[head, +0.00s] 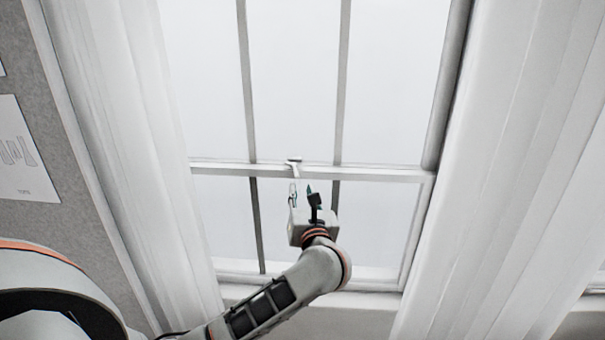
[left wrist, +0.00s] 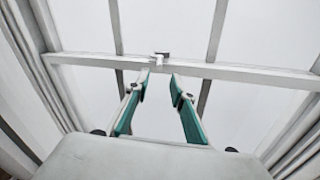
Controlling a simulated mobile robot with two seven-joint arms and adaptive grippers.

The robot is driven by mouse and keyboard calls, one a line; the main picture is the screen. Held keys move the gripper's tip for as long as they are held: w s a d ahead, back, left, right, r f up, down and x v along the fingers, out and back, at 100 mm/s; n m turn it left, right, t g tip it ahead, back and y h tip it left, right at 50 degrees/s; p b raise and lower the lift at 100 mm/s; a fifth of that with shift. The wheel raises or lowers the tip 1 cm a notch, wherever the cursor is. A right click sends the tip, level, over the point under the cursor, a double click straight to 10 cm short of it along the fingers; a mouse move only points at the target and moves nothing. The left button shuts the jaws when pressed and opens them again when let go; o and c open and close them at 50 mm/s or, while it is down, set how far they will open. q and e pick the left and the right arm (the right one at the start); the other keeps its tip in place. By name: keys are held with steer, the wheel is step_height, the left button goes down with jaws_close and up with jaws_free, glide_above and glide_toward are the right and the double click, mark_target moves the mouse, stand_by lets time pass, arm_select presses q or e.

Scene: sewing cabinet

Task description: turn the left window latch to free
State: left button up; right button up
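The window latch (head: 293,161) is a small pale piece at the middle of the window's horizontal rail. In the left wrist view the latch (left wrist: 161,56) sits on the rail, just beyond the fingertips and roughly centred between them. My left gripper (head: 303,190) is just below the latch in the head view, pointing up at the rail. In the left wrist view its two green-padded fingers (left wrist: 160,80) are apart with nothing between them. I cannot tell whether a fingertip touches the latch. My right gripper is in neither view.
The window rail (head: 385,173) runs across the panes, with thin upright bars above and below. A grey board with a paper sheet (head: 20,150) is at the far left.

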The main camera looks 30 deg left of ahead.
mark_target(298, 176)
arm_select(q)
steer(key=x, duration=0.7)
steer(key=shift+w+a, duration=0.2)
steer(key=shift+a, duration=0.05)
steer(key=shift+c, duration=0.5)
jaws_close()
